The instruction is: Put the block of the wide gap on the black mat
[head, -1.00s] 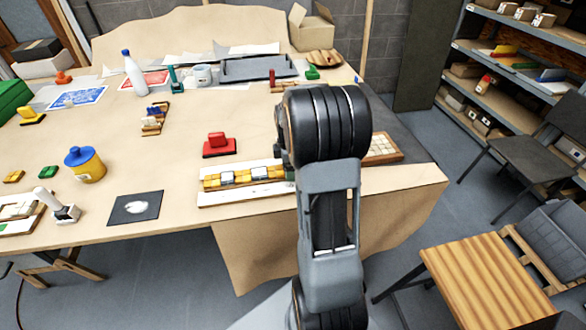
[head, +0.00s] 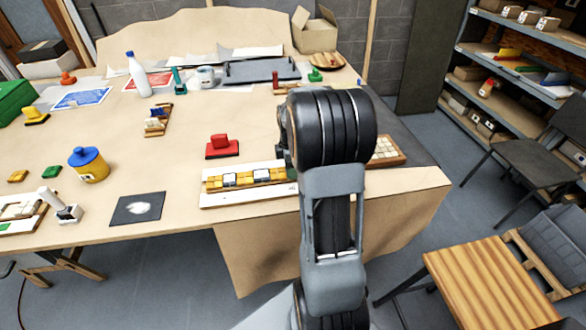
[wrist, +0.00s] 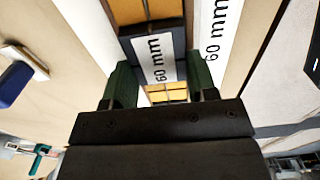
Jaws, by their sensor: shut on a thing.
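In the wrist view my gripper (wrist: 160,82) is shut on a dark block (wrist: 128,45) with a white "60 mm" label facing the camera. The green fingertips are on either side of it. The block is at a row of yellow pieces (wrist: 152,10); whether it is lifted clear, I cannot tell. In the head view my arm hides the gripper and the held block. A small black mat (head: 122,212) with a white patch on it lies at the front left of the table.
A white panel (head: 210,200) with yellow and white pieces lies left of my arm. A red stamp-like object (head: 221,147) stands behind it. A yellow jar with a blue lid (head: 90,168) is behind the mat. Bare table (head: 180,220) lies between mat and panel.

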